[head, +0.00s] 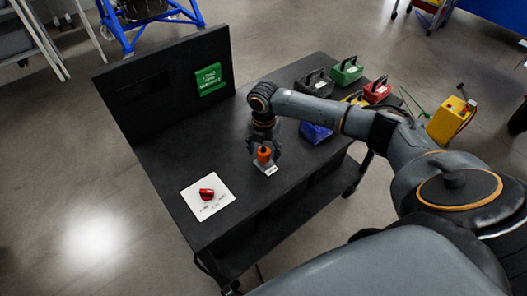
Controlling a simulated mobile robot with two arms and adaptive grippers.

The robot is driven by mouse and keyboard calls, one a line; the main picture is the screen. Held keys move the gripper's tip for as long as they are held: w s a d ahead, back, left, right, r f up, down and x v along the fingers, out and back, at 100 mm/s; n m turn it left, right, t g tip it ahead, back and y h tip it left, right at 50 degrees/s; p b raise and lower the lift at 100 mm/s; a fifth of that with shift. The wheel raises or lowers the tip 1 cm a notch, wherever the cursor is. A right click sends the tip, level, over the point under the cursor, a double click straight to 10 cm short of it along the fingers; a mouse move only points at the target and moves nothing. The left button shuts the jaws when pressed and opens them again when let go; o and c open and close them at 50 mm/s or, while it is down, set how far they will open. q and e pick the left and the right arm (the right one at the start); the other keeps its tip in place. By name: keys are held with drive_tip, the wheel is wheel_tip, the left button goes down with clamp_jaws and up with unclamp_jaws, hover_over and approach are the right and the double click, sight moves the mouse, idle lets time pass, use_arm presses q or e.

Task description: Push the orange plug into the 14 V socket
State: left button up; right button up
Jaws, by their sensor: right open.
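The orange plug (264,156) stands upright near the table's right front edge, by a small white label. My right gripper (264,147) points down at the plug from above, its open fingers at the plug's upper part. I cannot tell whether they touch it. A white plate (221,206) with a red knob (207,194) lies on the table to the left of the plug. Its printing is too small to read, and I cannot make out a 14 V socket. My left gripper is not in view.
The black table (180,150) has an upright back panel with a green sign (208,79). Green (346,70), red (377,91) and dark (315,83) boxes stand at the far right, with a blue bin (317,132) nearer. The table's middle is clear.

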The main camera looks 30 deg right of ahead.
drive_tip(key=shift+f, duration=0.15)
idle(0.3)
drive_tip(key=shift+p, duration=0.35)
drive_tip(key=shift+p, duration=0.3)
drive_tip(key=shift+c, duration=0.2)
clamp_jaws()
